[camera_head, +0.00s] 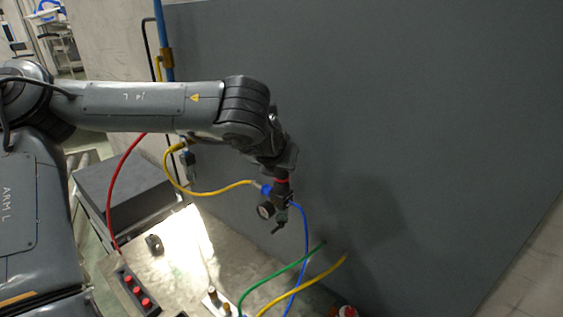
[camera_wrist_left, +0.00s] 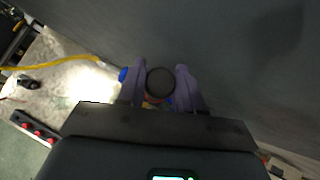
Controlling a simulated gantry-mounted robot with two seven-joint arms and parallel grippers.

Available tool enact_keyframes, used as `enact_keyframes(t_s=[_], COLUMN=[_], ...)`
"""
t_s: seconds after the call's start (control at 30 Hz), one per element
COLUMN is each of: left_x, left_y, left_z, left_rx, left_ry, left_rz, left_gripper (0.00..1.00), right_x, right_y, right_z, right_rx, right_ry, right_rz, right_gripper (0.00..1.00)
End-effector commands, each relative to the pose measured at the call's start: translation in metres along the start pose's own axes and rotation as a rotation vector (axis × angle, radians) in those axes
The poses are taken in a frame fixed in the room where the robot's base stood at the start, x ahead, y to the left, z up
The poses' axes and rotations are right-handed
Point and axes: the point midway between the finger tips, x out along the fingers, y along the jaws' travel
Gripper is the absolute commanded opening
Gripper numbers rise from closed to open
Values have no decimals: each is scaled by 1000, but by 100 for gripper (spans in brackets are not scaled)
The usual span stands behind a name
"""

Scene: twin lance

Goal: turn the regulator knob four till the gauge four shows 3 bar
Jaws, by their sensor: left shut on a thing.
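My left gripper (camera_head: 282,174) reaches down from the end of my left arm onto a small dark regulator beside the grey panel. In the left wrist view, the two purple-grey fingers (camera_wrist_left: 160,75) are shut on the round dark regulator knob (camera_wrist_left: 160,84), one on each side. A blue fitting (camera_head: 266,189) joins the yellow hose to the regulator. My right gripper is not in view.
The yellow hose (camera_head: 222,190) comes in from the left and a blue hose (camera_head: 306,235) hangs down on the right. Green and other yellow hoses cross below. A metal bench (camera_head: 180,258) bears a red-button box (camera_head: 137,291). The grey panel (camera_head: 430,120) stands close behind.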

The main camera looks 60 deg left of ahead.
Motion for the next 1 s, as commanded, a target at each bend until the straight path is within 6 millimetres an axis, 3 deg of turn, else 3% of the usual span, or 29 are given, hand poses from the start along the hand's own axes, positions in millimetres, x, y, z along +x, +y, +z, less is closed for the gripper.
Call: enact_keyframes(t_s=[0.6, 0.63, 0.77, 1.0], left_x=[0, 0, 0, 0], left_y=[0, 0, 0, 0], left_z=[0, 0, 0, 0], left_rx=[-32, -32, -32, -31], left_ry=[1, 1, 1, 1], left_rz=[31, 31, 31, 30], left_gripper=[5, 38, 58, 59], right_x=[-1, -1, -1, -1], right_y=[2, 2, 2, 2], right_z=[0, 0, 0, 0], right_rx=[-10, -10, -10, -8], right_ry=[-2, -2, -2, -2], right_rz=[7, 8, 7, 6], right_gripper=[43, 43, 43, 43])
